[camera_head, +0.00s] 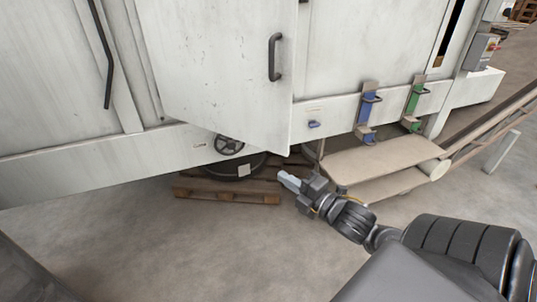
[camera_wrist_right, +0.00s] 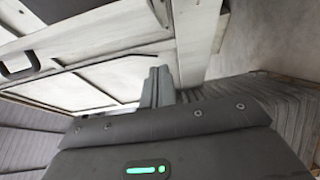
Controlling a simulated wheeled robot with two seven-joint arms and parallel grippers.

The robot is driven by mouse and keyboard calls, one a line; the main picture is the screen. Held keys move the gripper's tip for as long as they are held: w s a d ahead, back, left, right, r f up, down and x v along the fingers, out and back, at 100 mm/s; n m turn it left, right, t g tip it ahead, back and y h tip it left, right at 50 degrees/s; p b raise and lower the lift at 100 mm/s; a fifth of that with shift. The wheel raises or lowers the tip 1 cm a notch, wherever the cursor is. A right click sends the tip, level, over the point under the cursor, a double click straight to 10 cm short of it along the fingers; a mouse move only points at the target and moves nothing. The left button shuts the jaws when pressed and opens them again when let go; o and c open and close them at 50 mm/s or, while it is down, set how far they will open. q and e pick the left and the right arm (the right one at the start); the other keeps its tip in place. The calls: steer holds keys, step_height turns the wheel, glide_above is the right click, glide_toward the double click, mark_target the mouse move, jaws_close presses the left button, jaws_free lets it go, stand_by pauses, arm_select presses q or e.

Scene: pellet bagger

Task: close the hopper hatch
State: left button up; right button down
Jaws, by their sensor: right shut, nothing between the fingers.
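The hopper hatch (camera_head: 215,65) is a pale grey, scuffed door with a black bar handle (camera_head: 275,57) near its right edge. In the head view its right edge stands out from the machine front, and its lower right corner overlaps the beam below, so it looks ajar. My right gripper (camera_head: 287,181) is shut and empty, below and in front of that lower corner, apart from it in the head view. In the right wrist view my closed fingers (camera_wrist_right: 157,86) point toward pale panels; which is the hatch is unclear there. My left gripper is not in view.
A black handwheel (camera_head: 229,145) and a wooden pallet (camera_head: 226,194) are below the hatch. Blue (camera_head: 368,115) and green (camera_head: 413,105) latch-like fittings sit on the beam to the right, above a beige platform (camera_head: 375,162). The floor in front is clear.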

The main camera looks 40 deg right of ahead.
steer(key=w+d+p, duration=0.2)
steer(key=w+p, duration=0.4)
steer(key=w, duration=0.5)
steer(key=shift+d, duration=0.3)
